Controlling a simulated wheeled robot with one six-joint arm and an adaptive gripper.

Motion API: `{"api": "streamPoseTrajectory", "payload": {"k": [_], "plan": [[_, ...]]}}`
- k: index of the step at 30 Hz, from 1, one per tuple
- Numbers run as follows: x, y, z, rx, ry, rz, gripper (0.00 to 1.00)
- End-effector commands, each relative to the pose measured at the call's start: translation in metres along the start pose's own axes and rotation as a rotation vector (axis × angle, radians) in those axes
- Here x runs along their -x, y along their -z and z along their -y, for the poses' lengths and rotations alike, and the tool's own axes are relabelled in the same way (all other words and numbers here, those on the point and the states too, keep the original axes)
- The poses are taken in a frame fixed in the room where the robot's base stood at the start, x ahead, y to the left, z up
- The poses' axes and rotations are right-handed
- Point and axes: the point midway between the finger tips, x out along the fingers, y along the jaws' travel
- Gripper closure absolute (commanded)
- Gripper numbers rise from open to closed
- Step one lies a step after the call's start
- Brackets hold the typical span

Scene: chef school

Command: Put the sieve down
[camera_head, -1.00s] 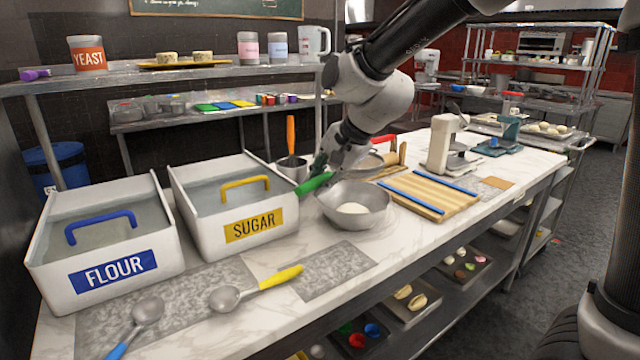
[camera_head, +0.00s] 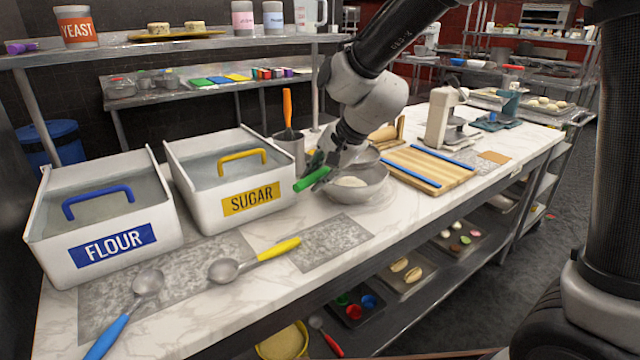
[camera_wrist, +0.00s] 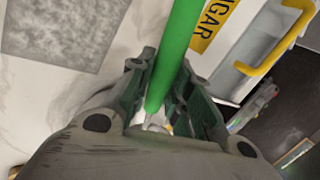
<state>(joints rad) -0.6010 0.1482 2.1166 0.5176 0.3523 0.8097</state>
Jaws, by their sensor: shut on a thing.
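My gripper (camera_head: 326,172) is shut on the green handle of the sieve (camera_head: 311,179), which sticks out towards the left and front. In the wrist view the green handle (camera_wrist: 178,52) runs between my fingers (camera_wrist: 158,98). The sieve's head is mostly hidden behind my gripper; a grey rounded edge shows just right of it, above the bowl's far side. My gripper is at the left rim of the metal bowl (camera_head: 366,192), which has something pale in it. I cannot tell whether the sieve touches the bowl.
The sugar bin (camera_head: 206,196) and flour bin (camera_head: 60,252) stand at left. A yellow-handled spoon (camera_head: 224,270) lies in front. A grey mat (camera_head: 325,242) before the bowl is bare.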

Motion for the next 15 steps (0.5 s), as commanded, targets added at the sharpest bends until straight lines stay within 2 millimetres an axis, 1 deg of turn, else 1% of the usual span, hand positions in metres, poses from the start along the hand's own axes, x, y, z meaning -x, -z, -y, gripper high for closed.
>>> {"api": "streamPoseTrajectory", "payload": {"k": [1,5,15], "plan": [[-0.008,0.000,-0.006,-0.002,-0.004,0.001,1.00],[-0.020,0.000,-0.013,0.000,-0.002,0.000,1.00],[-0.022,0.000,-0.015,0.000,-0.001,0.000,1.00]]}}
